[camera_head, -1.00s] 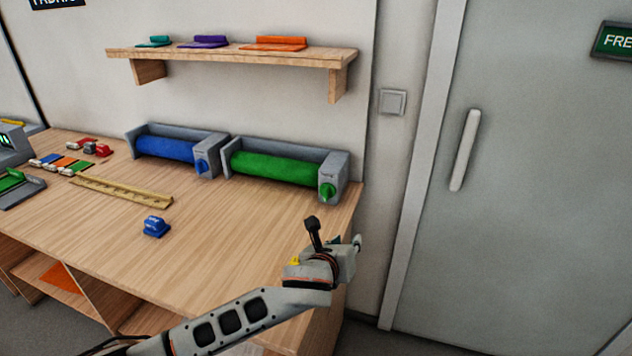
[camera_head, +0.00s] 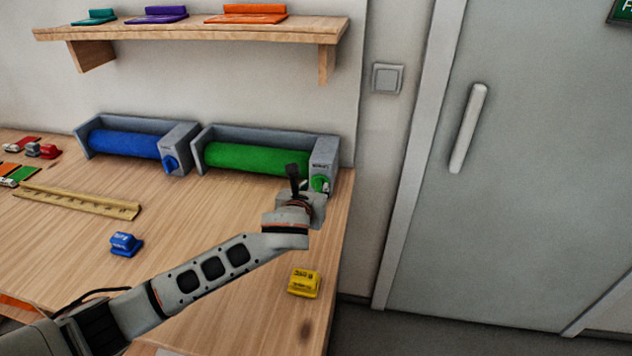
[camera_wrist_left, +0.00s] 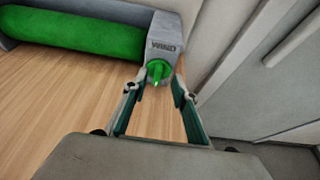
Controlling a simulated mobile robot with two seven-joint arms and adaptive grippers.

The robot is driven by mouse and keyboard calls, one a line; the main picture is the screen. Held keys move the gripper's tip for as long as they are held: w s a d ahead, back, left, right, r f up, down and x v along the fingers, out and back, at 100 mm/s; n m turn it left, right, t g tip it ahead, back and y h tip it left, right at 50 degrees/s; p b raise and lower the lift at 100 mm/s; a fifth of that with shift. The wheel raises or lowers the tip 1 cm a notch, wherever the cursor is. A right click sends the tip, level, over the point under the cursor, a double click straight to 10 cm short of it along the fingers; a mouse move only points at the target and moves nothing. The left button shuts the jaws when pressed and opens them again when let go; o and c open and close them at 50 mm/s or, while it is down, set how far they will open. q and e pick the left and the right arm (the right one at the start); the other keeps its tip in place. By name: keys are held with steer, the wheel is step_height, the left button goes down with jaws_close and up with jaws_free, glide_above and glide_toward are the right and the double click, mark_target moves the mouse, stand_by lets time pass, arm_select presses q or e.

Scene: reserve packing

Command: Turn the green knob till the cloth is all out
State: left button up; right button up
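The green knob (camera_head: 319,184) is on the front of the grey end housing (camera_head: 324,158) of the green cloth roll's holder. The green cloth roll (camera_head: 255,159) lies in its grey tray at the back of the table; no cloth hangs out in front. My left gripper (camera_head: 306,184) is at the knob, partly covering it in the head view. In the left wrist view the knob (camera_wrist_left: 158,71) sits just beyond and between the open fingertips (camera_wrist_left: 157,88); I cannot tell whether they touch it. My right gripper is not in view.
A blue roll (camera_head: 124,144) with its own knob stands to the left. A blue clip-like block (camera_head: 126,243) and a yellow one (camera_head: 304,283) lie on the table. A ruler (camera_head: 78,201) lies at left. A shelf (camera_head: 190,32) hangs above; a door (camera_head: 540,150) is at right.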

mark_target(318, 182)
arm_select(q)
steer(key=shift+x, duration=2.65)
jaws_close()
